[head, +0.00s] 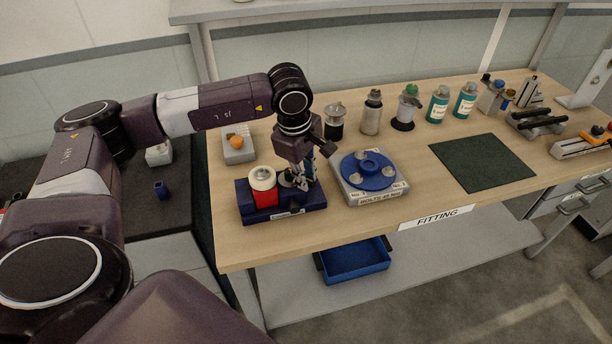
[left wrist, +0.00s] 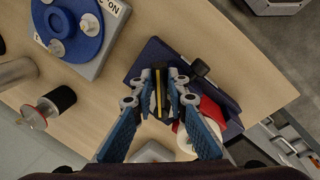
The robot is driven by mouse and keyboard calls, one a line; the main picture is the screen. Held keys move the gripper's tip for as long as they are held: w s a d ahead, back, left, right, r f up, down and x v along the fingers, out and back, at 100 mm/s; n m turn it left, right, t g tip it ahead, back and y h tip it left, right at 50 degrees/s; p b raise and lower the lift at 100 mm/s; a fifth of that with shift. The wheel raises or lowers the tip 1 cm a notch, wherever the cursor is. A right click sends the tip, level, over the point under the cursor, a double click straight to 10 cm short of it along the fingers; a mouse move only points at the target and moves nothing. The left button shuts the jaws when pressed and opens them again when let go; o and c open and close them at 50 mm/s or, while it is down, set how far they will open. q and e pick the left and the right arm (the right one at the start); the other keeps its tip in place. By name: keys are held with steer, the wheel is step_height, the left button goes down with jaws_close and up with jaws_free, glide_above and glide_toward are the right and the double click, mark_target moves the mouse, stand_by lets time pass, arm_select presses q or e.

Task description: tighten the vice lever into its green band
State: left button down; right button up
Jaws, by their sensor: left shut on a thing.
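The vice is on a dark blue base (head: 255,217) at the front left of the bench, with a red and white cylinder (head: 264,190) on it. My left gripper (head: 302,180) is over the right part of this base, pointing down. In the left wrist view the gripper (left wrist: 161,90) is shut on a narrow dark piece with a yellow stripe, seemingly the vice lever (left wrist: 159,92). A black knob (left wrist: 200,67) stands beside the fingers. The fingers hide much of the lever, and I cannot make out the green band. My right gripper is out of view.
A grey fixture with a blue disc (head: 370,171) stands just right of the vice. A grey block with an orange knob (head: 236,142) is behind it. Several jars and bottles (head: 371,113) line the back. A dark green mat (head: 482,162) lies clear at the right.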

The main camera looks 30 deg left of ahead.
arm_select(q)
steer(key=shift+s+f+m+b, duration=0.2)
steer(key=shift+m+b, duration=0.3)
steer(key=shift+b, duration=0.6)
steer(key=shift+s+r+m+b, duration=0.1)
steer(key=shift+s+m+b, duration=0.1)
steer(key=shift+m+b, duration=0.2)
steer(key=shift+r, duration=0.1)
steer(key=c, duration=1.9)
jaws_free()
step_height(320, 180, up, 12)
steer(key=s, duration=0.2)
steer(key=shift+s+a, duration=0.2)
steer(key=shift+a, duration=0.1)
